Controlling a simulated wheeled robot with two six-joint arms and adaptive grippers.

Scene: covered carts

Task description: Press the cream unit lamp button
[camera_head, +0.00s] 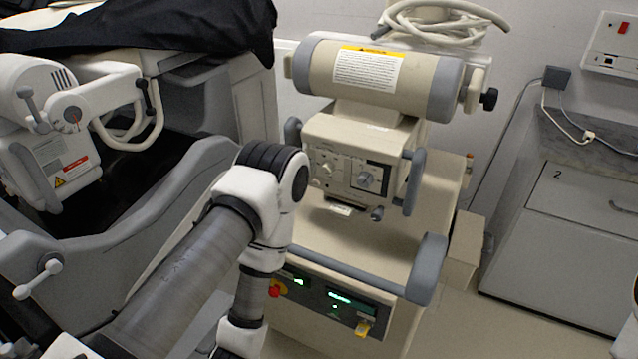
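The cream unit (395,245) stands in the middle, with a cylindrical cream-and-grey head (318,68) and a control box (349,136) below it. The box front carries dials and a dark panel with a knob (366,180). Lower on the unit is a dark panel with green displays (339,298), a red button (275,290) and a yellow part (363,327). I cannot tell which control is the lamp button. My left arm comes in from the lower left, bends at its elbow and runs down in front of the unit's left side. Neither gripper is in view.
A grey-and-white machine (170,215) under a black cover (150,30) stands on the left. A grey cabinet (570,225) stands at the right wall. Hoses (440,18) lie coiled above the cream unit. Floor shows between unit and cabinet.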

